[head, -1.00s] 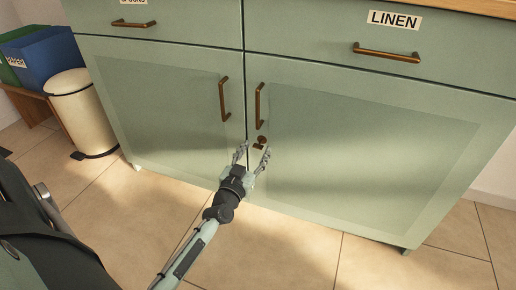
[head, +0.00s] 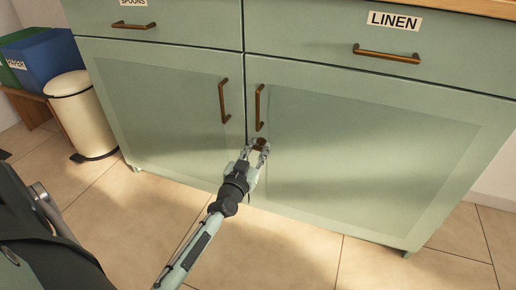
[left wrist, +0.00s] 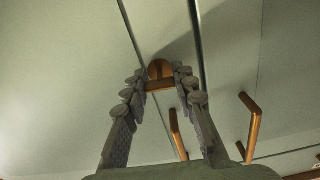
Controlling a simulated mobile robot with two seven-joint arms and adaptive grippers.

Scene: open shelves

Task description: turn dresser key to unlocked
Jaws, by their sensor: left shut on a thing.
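The green dresser (head: 330,150) has two lower doors. Its brown key (head: 260,143) sits at the left edge of the right door, below that door's handle. In the left wrist view the key (left wrist: 160,84) shows as a flat bar in front of a round plate (left wrist: 159,68). My left gripper (head: 258,147) is at the key, its fingers on either side of the bar and shut on it. In the left wrist view the fingertips (left wrist: 160,80) touch or nearly touch the bar's ends. My right gripper is not in view.
Two upright bronze door handles (head: 224,101) and (head: 259,107) stand just above the key. Drawers with bar handles, one labelled LINEN (head: 394,20), are above. A cream bin (head: 83,115) and blue box (head: 45,58) stand left. The tiled floor in front is clear.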

